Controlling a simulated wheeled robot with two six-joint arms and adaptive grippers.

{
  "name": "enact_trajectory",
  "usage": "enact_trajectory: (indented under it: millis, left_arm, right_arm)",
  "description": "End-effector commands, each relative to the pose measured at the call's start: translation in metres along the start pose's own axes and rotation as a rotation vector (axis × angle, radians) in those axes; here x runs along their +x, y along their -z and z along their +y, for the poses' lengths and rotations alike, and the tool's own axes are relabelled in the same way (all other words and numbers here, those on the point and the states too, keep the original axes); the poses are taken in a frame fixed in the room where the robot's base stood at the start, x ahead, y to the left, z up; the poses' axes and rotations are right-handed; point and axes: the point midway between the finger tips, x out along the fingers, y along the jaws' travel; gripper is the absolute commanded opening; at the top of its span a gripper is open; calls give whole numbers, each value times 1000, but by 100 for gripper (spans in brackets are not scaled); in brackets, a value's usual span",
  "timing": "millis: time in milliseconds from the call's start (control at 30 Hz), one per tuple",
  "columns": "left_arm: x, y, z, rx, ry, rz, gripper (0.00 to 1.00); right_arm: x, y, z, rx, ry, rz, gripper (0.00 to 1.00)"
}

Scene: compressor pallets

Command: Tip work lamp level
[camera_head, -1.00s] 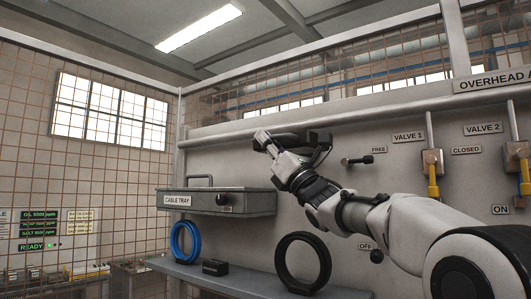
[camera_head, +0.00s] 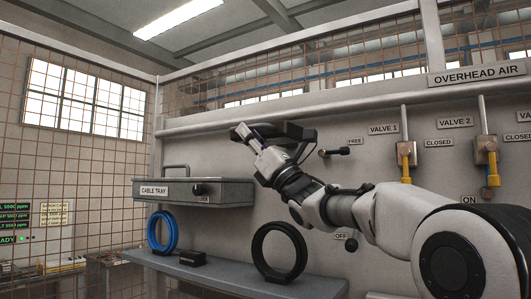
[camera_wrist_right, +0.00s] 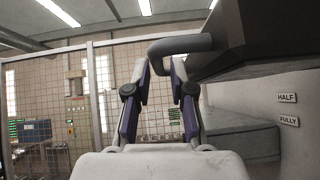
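The work lamp appears to be the dark, flat body (camera_head: 288,131) mounted on the grey wall panel. In the right wrist view it is a large dark housing (camera_wrist_right: 270,40) at the upper right, with a grey bent bar handle (camera_wrist_right: 185,44) on its left side. My right gripper (camera_head: 242,132) is at the lamp's left end in the head view. In the wrist view its two fingers (camera_wrist_right: 159,68) are spread, and the handle's bent end shows between the tips. Contact is not clear. My left gripper is in neither view.
A cable tray box (camera_head: 222,192) is on the wall below the gripper. A shelf (camera_head: 215,277) holds a blue coil (camera_head: 152,232), a black ring (camera_head: 257,254) and a small black block (camera_head: 193,258).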

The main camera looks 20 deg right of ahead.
Motion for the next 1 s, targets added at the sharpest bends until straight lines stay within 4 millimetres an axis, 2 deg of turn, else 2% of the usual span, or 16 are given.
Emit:
enact_trajectory:
  millis: [200, 300, 400, 533, 1000]
  left_arm:
    - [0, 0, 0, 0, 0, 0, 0]
    - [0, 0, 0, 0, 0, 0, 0]
    - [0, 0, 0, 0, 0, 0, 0]
    - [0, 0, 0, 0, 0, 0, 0]
    - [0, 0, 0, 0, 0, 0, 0]
  right_arm:
    - [-56, -3, 0, 3, 3, -2, 23]
    - [-78, -3, 0, 3, 2, -3, 23]
    - [-93, -3, -1, 1, 2, -3, 23]
    - [-100, -4, 0, 0, 0, -4, 23]
    - [-99, -3, 0, -1, -1, -4, 23]
